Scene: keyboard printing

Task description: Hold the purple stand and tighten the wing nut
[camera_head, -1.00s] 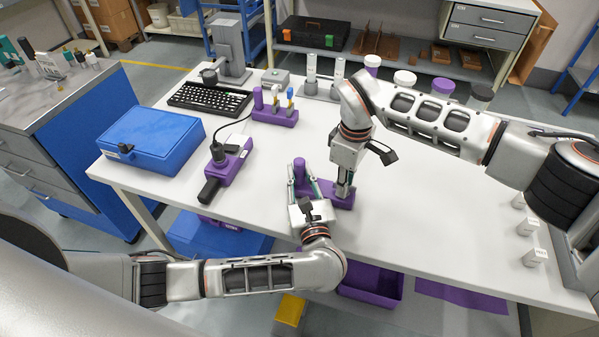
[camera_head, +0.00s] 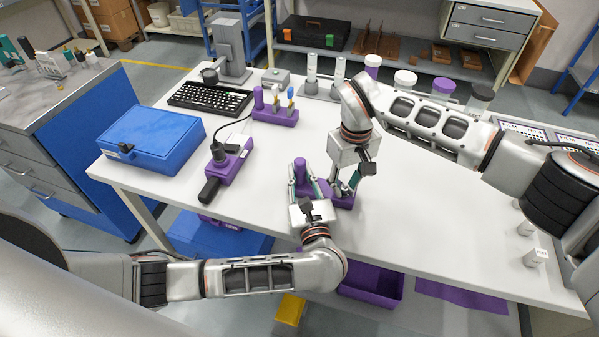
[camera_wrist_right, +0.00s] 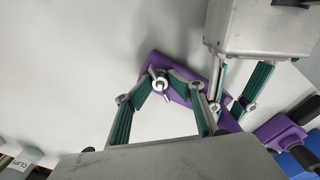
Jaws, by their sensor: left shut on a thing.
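The purple stand (camera_head: 344,202) lies near the front middle of the table, with an upright purple post (camera_head: 299,170) at its left end. My left gripper (camera_head: 304,183) is shut on the stand, its fingers on both sides of the post. My right gripper (camera_head: 345,189) points down over the stand's right end. In the right wrist view, the metal wing nut (camera_wrist_right: 158,83) sits on the purple stand (camera_wrist_right: 182,88), between the right fingertips (camera_wrist_right: 161,76). I cannot tell whether they clamp it. The wing nut is hidden in the head view.
A blue case (camera_head: 148,138), a keyboard (camera_head: 209,98), a purple holder with a black handle (camera_head: 228,168) and a purple block with several tools (camera_head: 275,112) stand to the left. Small white blocks (camera_head: 534,257) lie at the right. The table between is clear.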

